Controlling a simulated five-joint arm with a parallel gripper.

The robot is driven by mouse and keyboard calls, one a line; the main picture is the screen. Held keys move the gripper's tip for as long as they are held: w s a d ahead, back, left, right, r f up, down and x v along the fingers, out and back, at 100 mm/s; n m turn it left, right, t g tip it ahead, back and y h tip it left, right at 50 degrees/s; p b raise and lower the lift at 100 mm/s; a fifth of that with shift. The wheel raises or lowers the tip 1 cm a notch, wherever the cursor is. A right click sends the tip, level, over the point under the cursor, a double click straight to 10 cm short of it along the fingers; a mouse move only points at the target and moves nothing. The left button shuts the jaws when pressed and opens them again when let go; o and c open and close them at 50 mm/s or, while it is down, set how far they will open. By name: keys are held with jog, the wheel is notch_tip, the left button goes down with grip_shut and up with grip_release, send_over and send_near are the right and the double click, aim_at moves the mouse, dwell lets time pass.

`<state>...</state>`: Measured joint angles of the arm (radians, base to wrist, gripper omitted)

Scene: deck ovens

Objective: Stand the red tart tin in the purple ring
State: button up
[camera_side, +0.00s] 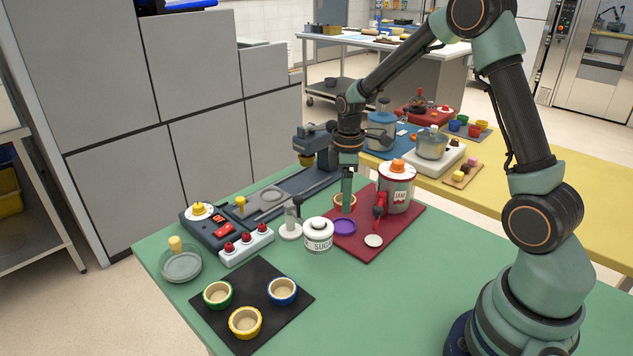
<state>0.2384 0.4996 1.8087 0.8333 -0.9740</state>
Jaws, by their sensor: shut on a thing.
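My gripper (347,204) points straight down over the dark red mat (385,243). It is shut on the rim of a small round tin (338,202) with a pale inside and a reddish-orange edge, which looks like the red tart tin. The fingers hide part of the tin. The purple ring (344,234) lies flat on the mat, just in front of and below the tin in the picture. The tin appears apart from the ring; whether it hangs in the air or touches the mat, I cannot tell.
The jam canister (397,192) and a red dispenser (379,205) stand close on the right. A white sugar jar (318,238) stands on the left. Green (218,304), blue (283,298) and yellow (245,333) tins sit on a black mat (261,274). The green table's front right is clear.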

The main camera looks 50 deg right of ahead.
send_over(344, 226)
jog(key=shift+a+f, duration=0.1)
jog(key=shift+f, duration=2.2)
jog(key=shift+f, duration=0.55)
jog(key=o, duration=1.1)
jog(key=shift+r, duration=5.5)
